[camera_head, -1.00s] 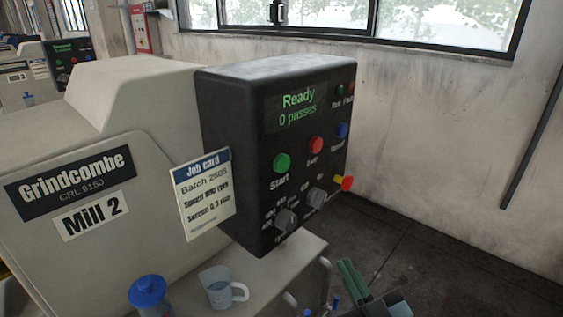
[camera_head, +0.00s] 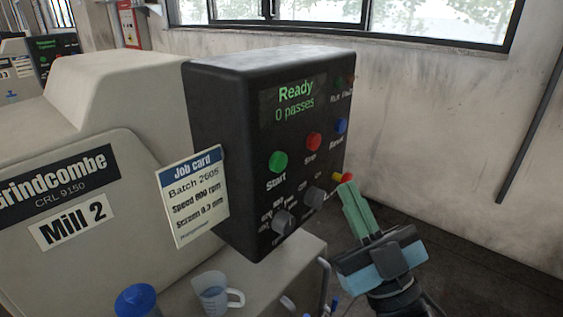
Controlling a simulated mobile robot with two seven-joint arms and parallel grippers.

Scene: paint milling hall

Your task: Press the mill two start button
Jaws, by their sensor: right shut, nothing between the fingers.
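The mill two start button (camera_head: 278,161) is a round green button above the word Start, on the front of the black control box (camera_head: 215,120). The box's display (camera_head: 294,103) reads Ready, 0 passes. The beige machine (camera_head: 110,110) beside it carries a Mill 2 label (camera_head: 72,224). My right gripper (camera_head: 352,194) is shut and empty, its green fingers pointing up at the lower right of the box, right of and below the start button. Its tips overlap the view near the red and yellow knob (camera_head: 343,178); I cannot tell whether they touch. My left gripper is out of view.
A red stop button (camera_head: 313,141) and a blue reset button (camera_head: 341,126) sit right of the start button. Grey dials (camera_head: 284,222) are below. A job card (camera_head: 192,197) hangs at the box's left edge. A measuring jug (camera_head: 214,293) and blue-lidded container (camera_head: 138,301) stand in front.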

